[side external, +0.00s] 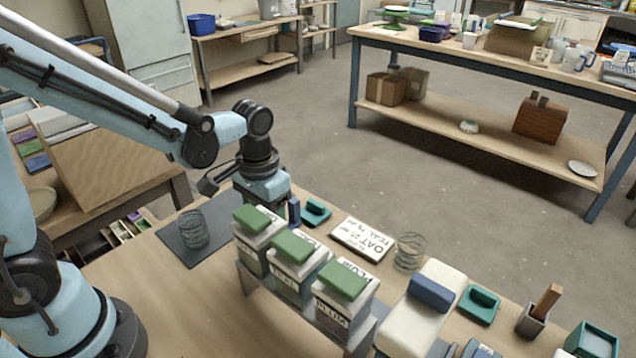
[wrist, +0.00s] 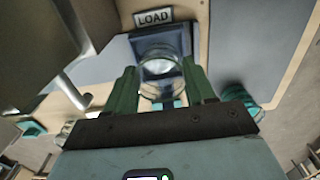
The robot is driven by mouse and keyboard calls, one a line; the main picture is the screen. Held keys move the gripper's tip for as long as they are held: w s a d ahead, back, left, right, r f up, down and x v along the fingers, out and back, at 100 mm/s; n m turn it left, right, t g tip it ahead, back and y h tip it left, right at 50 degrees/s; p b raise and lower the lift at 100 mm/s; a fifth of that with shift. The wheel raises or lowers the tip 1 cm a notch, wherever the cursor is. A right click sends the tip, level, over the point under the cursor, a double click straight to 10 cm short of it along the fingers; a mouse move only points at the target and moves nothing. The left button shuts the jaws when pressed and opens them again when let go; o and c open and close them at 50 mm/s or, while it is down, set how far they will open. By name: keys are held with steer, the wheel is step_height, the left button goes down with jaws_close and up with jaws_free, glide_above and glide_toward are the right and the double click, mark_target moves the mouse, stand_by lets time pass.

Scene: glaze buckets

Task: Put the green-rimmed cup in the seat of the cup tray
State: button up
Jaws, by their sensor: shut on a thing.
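My gripper (wrist: 161,88) is shut on a clear glass cup (wrist: 162,68), which sits between its two green fingers in the wrist view. A little teal-green shows at the cup's near end. Beyond the cup is a dark blue square tray (wrist: 183,40), with the cup overlapping it in the picture; I cannot tell whether they touch. In the side view my gripper (side external: 266,188) points down behind the row of buckets, which hide its fingertips and the held cup.
Several white buckets with green lids (side external: 291,246) stand close in front of my gripper. One clear glass (side external: 193,230) stands on a dark mat (side external: 174,246) at left, another (side external: 409,253) at right. A LOAD sign (wrist: 153,17) lies beyond the tray. A lettered card (side external: 363,238) lies right.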

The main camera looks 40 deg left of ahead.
steer(key=shift+f, duration=0.3)
stand_by(0.6)
steer(key=o, duration=0.9)
step_height(320, 180, up, 7)
stand_by(0.4)
